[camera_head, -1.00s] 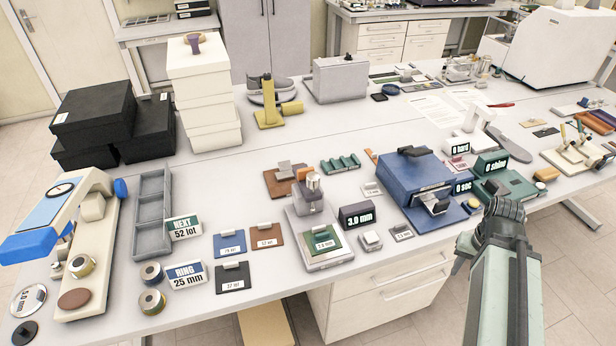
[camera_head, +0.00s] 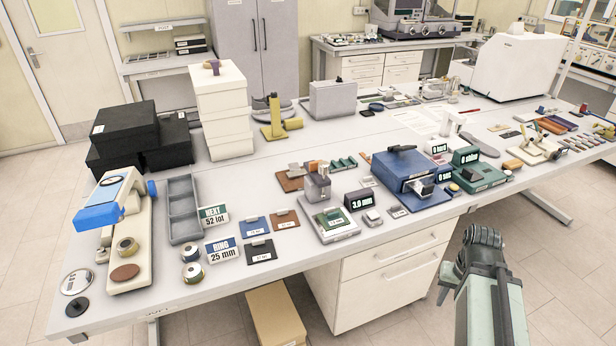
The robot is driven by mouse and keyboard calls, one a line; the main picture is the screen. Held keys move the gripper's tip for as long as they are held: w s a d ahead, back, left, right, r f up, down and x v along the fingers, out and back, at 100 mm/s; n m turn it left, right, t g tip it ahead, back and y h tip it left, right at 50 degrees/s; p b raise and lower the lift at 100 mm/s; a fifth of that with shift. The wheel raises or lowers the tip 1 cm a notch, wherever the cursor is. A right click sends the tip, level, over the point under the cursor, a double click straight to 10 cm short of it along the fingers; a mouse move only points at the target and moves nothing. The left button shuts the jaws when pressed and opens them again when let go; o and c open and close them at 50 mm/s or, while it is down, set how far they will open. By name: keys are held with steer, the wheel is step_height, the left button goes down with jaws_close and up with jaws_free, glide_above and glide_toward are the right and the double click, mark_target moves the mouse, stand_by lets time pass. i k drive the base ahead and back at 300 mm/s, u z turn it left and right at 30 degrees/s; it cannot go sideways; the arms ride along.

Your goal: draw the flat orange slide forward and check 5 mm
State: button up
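I cannot tell for sure which part is the flat orange slide. A small orange piece (camera_head: 311,166) shows behind the grey gauge (camera_head: 318,188), partly hidden by it. A thin orange strip (camera_head: 366,157) lies behind the blue machine (camera_head: 398,174), mostly hidden. The gauge stands on a plate with a green sample. The dark display (camera_head: 360,200) beside it reads about 3.0 mm. My gripper (camera_head: 478,240) is at the lower right, in front of the table edge and apart from everything. Its fingers are too unclear to tell open from shut.
A green instrument (camera_head: 478,172) stands right of the blue machine. Blue, brown and black sample cards (camera_head: 260,251) lie left of the gauge. A grey tray (camera_head: 183,212), white boxes (camera_head: 222,110) and black boxes (camera_head: 128,128) fill the left. A drawer cabinet (camera_head: 375,285) stands under the front edge.

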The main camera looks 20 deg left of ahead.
mark_target(311, 167)
steer(key=u, duration=0.95)
steer(key=i, duration=1)
steer(key=k, duration=0.5)
steer(key=u, duration=1.25)
steer(key=i, duration=0.3)
